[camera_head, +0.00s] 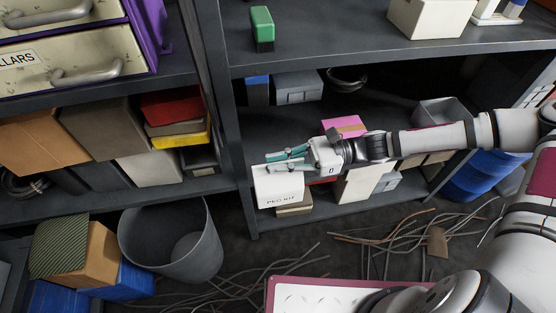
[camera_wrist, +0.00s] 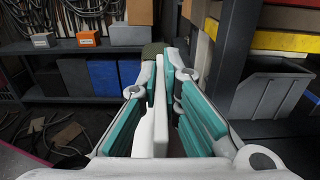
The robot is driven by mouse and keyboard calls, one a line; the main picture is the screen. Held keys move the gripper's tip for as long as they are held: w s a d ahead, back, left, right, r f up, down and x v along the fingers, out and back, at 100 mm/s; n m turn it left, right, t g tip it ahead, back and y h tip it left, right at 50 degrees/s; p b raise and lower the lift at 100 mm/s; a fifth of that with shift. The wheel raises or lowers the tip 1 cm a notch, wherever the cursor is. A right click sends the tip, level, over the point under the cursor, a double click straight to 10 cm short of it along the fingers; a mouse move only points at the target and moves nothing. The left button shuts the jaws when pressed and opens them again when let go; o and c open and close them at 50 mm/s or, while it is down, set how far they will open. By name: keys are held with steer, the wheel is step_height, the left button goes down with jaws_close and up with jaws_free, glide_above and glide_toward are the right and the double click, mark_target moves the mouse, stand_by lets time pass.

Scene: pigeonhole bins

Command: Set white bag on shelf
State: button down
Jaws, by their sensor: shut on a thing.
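The white bag (camera_head: 279,187), marked "PRO KIT", hangs from my gripper (camera_head: 270,163) in front of the right-hand shelf unit's left part. My teal-padded fingers are shut on its top edge. In the wrist view the bag (camera_wrist: 160,118) is a thin white slab seen edge-on between the pads of my gripper (camera_wrist: 160,84). The grey shelf unit (camera_head: 330,58) has an upper board, a middle board and a low board. The bag hides part of the shelf behind it, and I cannot tell its exact gap to the boards.
A pink box (camera_head: 344,126) and a grey bin (camera_head: 441,112) stand on the shelf behind my arm. A green item (camera_head: 262,27) is on the upper board. A grey bucket (camera_head: 172,245) and loose cables (camera_head: 400,237) are on the floor. A shelf post (camera_head: 228,110) rises left of the bag.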

stand_by(0.3)
steer(key=w+d+r+m+t+h+p, duration=0.1)
steer(key=w+d+r+m+t, duration=0.1)
steer(key=d+r+m+t, duration=0.3)
steer(key=w+d+r+m+t+p, duration=0.1)
steer(key=w+d+r+t, duration=0.1)
steer(key=d+t, duration=0.35)
steer(key=w+d+r+m+t+h, duration=0.1)
steer(key=w+d+r+m+t, duration=0.25)
steer(key=d, duration=0.45)
steer(key=s+a+r+p, duration=0.2)
steer(key=r+p, duration=0.8)
steer(key=r, duration=0.5)
steer(key=s+a+r+p, duration=0.1)
steer(key=a+r+p, duration=0.2)
steer(key=r+p, duration=0.85)
steer(key=w+a+f+b, duration=0.1)
steer(key=w+b, duration=0.3)
steer(key=w, duration=1.2)
steer(key=shift+a+f+n+b, duration=0.3)
steer(key=shift+a+f+n, duration=0.05)
